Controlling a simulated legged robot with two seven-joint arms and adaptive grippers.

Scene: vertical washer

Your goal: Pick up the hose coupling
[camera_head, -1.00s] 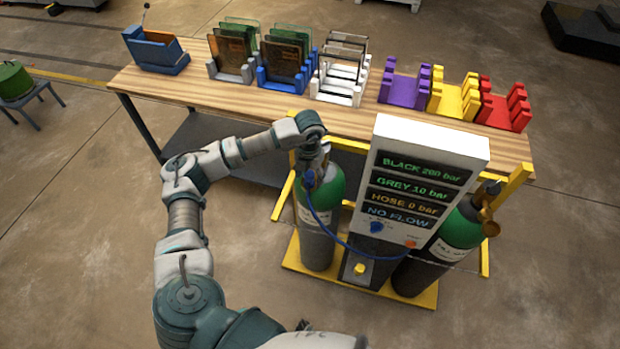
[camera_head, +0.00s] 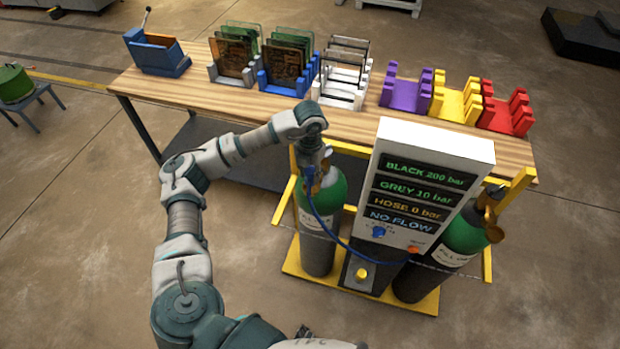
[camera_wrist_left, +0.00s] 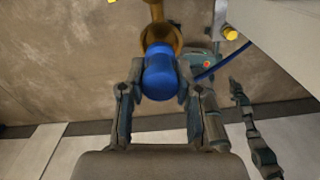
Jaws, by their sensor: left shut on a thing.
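The blue hose coupling (camera_wrist_left: 160,75) sits between the two fingers of my left gripper (camera_wrist_left: 160,90) in the left wrist view. The fingers are closed on its sides. A brass valve fitting (camera_wrist_left: 157,35) shows directly beyond the coupling; I cannot tell whether they touch. In the head view my left gripper (camera_head: 312,165) is over the top of the left green and grey cylinder (camera_head: 318,225), and its fingers are mostly hidden. The blue hose (camera_head: 325,226) runs down from there to the front of the white panel (camera_head: 432,150). My right gripper is not in view.
The panel reads black 200 bar, grey 10 bar, hose 0 bar, no flow. A second green cylinder (camera_head: 460,235) stands right of it, on the yellow frame (camera_head: 300,262). Behind is a wooden table (camera_head: 200,98) with coloured racks.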

